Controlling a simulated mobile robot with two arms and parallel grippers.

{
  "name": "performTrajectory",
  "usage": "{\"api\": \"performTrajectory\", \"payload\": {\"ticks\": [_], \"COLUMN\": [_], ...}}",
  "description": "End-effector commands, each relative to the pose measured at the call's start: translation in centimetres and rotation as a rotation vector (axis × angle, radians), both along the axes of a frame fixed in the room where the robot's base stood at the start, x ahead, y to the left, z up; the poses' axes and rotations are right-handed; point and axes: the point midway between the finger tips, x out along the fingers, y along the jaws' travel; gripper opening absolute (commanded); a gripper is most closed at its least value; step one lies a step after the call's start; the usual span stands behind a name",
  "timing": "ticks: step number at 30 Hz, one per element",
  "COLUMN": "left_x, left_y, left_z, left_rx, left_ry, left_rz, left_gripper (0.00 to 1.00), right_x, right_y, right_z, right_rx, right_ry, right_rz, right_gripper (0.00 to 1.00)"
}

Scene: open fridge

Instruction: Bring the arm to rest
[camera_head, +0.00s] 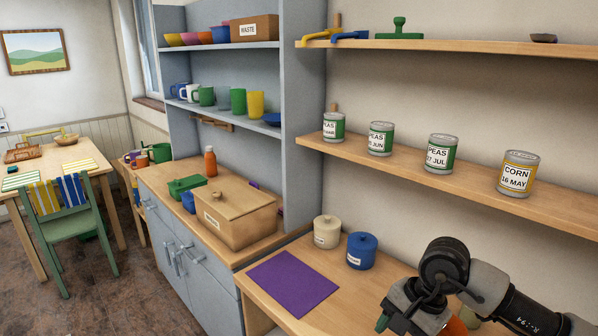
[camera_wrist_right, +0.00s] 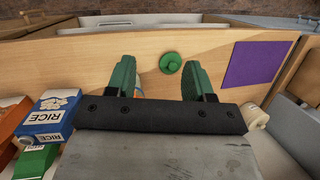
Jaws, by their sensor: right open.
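My right arm (camera_head: 510,310) comes in at the lower right of the head view, over the wooden counter, with a green fingertip at the bottom edge; most of the gripper is cut off there. In the right wrist view my right gripper (camera_wrist_right: 157,75) shows two green fingers spread apart with nothing held between them. A round green object (camera_wrist_right: 170,63) with a knob shows beyond the fingers on the wooden surface, apart from them. My left gripper is not in view.
A purple mat (camera_head: 292,284), a cream jar (camera_head: 327,232) and a blue jar (camera_head: 361,250) are on the counter. A shelf above holds several cans, including a corn can (camera_head: 518,174). A rice box (camera_wrist_right: 50,117) lies left of the gripper in the wrist view.

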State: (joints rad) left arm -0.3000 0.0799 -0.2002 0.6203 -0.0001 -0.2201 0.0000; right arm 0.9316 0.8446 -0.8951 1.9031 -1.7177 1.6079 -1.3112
Motion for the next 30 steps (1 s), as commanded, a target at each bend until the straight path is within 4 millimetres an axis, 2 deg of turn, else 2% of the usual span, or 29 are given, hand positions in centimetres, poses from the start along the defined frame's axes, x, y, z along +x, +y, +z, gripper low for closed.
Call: {"api": "performTrajectory", "payload": {"ticks": [1, 3, 6, 9, 10, 13, 16, 19, 22, 23, 24, 26, 27, 30], "left_x": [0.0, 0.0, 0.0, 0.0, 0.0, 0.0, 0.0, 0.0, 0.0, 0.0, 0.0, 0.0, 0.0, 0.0], "left_y": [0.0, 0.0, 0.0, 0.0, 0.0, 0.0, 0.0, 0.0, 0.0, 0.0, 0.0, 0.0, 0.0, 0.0], "left_z": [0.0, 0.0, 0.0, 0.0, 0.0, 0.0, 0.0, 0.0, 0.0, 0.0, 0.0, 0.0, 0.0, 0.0], "left_rx": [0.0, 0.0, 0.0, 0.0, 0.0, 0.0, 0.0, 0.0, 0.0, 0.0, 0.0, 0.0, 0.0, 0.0], "left_ry": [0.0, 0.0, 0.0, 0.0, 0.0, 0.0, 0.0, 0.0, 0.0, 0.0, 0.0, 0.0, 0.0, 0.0], "left_rz": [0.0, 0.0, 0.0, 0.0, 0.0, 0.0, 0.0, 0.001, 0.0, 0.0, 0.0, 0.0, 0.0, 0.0], "left_gripper": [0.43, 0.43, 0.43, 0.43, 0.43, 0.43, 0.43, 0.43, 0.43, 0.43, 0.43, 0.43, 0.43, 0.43], "right_x": [-1.1, -2.6, -4.5, -5.4, -5.4, -4.7, -3.2, -1.6, -0.8, -0.8, -1.1, -2.1, -3.1, -6.4], "right_y": [3.4, 8.1, 13.3, 16.2, 16.5, 16.3, 14.1, 10.8, 6.9, 5.8, 4.4, 2.4, 1.4, -0.3], "right_z": [-0.5, 0.0, 2.5, 6.0, 7.1, 10.1, 11.5, 10.6, 7.4, 6.1, 4.1, 0.8, -1.5, -6.4], "right_rx": [0.154, 0.409, 0.769, 1.111, 1.209, 1.514, 1.787, 2.02, 2.207, -2.086, -1.908, -1.658, -1.504, -1.187], "right_ry": [0.032, 0.095, 0.234, 0.425, 0.489, 0.727, 0.994, 1.275, 1.562, -1.522, -1.452, -1.335, -1.254, -1.066], "right_rz": [-0.015, -0.076, -0.208, -0.385, -0.446, -0.674, -0.938, -1.239, -1.581, 1.564, 1.528, 1.468, 1.427, 1.327], "right_gripper": [0.52, 0.52, 0.52, 0.52, 0.52, 0.52, 0.52, 0.52, 0.52, 0.52, 0.52, 0.52, 0.52, 0.52]}}
